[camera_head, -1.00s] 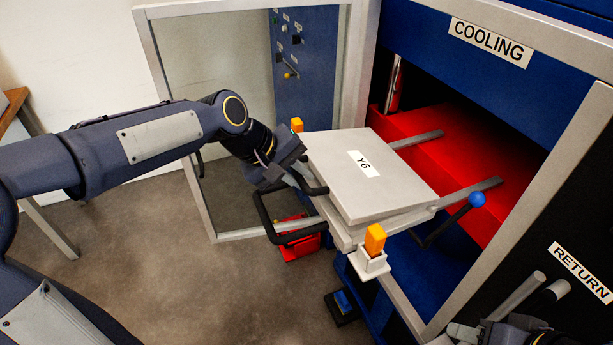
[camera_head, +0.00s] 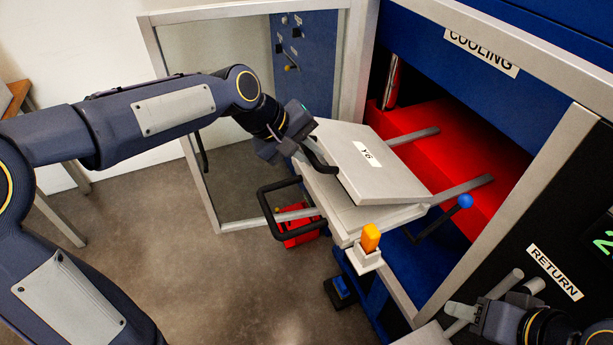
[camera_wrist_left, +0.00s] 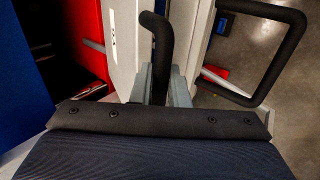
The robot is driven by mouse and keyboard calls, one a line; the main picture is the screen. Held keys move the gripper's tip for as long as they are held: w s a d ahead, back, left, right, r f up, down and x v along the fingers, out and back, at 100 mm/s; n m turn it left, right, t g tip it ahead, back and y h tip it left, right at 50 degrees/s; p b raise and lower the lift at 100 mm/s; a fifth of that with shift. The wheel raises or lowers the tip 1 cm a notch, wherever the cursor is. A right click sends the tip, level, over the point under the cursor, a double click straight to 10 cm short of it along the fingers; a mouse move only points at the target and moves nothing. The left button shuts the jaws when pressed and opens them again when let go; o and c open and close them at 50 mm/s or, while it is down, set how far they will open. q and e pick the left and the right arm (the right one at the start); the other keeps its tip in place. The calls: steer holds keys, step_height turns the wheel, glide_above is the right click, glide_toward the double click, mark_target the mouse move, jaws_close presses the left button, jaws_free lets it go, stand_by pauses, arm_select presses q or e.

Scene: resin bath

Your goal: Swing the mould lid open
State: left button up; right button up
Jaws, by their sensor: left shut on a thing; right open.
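The mould lid (camera_head: 372,165), a grey slab marked "Y6", is tilted up off the mould's lower half (camera_head: 345,213), with a gap at its left and near sides. Its right side stays low. My left gripper (camera_head: 298,146) is shut on the lid's black handle (camera_head: 322,160). The left wrist view shows the fingers (camera_wrist_left: 165,85) around the handle (camera_wrist_left: 158,40), beside the lid edge (camera_wrist_left: 125,45). My right gripper (camera_head: 468,312) is open at the lower right, away from the mould, partly cut off by the frame.
A black loop handle (camera_head: 268,212) sticks out from the lower half. An orange block (camera_head: 371,238) stands in a white holder at the near corner. A blue-knobbed lever (camera_head: 465,201) is to the right. A red surface (camera_head: 455,165) lies behind, under the "COOLING" panel. A glazed door frame (camera_head: 185,130) stands left.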

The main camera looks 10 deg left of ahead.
arm_select(q)
steer(key=shift+w+d+r+p, duration=2.2)
steer(key=shift+d+r, duration=1.45)
steer(key=shift+r, duration=1.4)
steer(key=w+d+r, duration=0.3)
steer(key=w+d, duration=0.6)
steer(key=d, duration=0.3)
steer(key=shift+d+r+b, duration=0.3)
steer(key=shift+d+r, duration=0.1)
